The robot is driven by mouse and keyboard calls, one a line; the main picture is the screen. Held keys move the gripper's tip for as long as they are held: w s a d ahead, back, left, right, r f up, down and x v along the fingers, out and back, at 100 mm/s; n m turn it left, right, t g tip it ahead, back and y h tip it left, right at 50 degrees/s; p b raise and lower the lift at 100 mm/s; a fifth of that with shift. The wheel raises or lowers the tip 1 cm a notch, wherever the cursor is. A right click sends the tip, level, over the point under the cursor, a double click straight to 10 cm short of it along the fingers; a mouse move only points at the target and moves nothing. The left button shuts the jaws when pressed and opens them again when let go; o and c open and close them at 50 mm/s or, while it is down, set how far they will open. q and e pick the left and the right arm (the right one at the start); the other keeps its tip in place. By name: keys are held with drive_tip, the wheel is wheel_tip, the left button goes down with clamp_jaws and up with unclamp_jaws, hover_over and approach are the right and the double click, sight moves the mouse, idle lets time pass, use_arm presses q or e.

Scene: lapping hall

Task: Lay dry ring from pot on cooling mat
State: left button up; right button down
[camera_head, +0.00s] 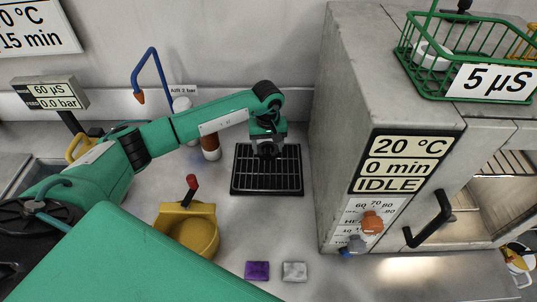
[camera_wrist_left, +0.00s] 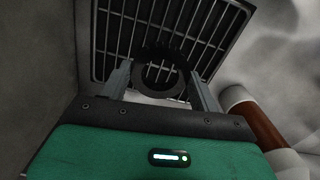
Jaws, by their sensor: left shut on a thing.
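The black cooling mat (camera_head: 267,191), a slatted dark grid, lies on the counter left of the grey oven. It fills the upper part of the left wrist view (camera_wrist_left: 101,35). My left gripper (camera_head: 268,151) is over the mat's back part. In the left wrist view its two fingers (camera_wrist_left: 161,88) are shut on a dark ring (camera_wrist_left: 160,55), with the grid showing behind it. In the head view the gripper hides the ring. The gap between ring and mat is hard to judge. A yellow pot-like vessel (camera_head: 188,232) with a red-topped lever stands front left. My right gripper is out of view.
The grey oven (camera_head: 350,100) stands close right of the mat, its display reading IDLE. A brown-and-white bottle (camera_head: 210,147) stands just left of the mat. A purple block (camera_head: 257,271) and a grey block (camera_head: 294,271) lie in front. A green basket (camera_head: 420,78) sits on the oven.

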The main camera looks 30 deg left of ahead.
sight(268, 164)
use_arm(q)
wheel_tip(268, 164, down, 2)
drive_tip(key=shift+f, duration=0.15)
wheel_tip(268, 164, down, 4)
drive_tip(key=shift+a+r+p, duration=0.1)
drive_tip(key=shift+p, duration=0.55)
drive_tip(key=shift+f+b, duration=0.2)
drive_tip(key=shift+b, duration=0.1)
drive_tip(key=o, duration=1.1)
drive_tip(key=shift+r, duration=0.1)
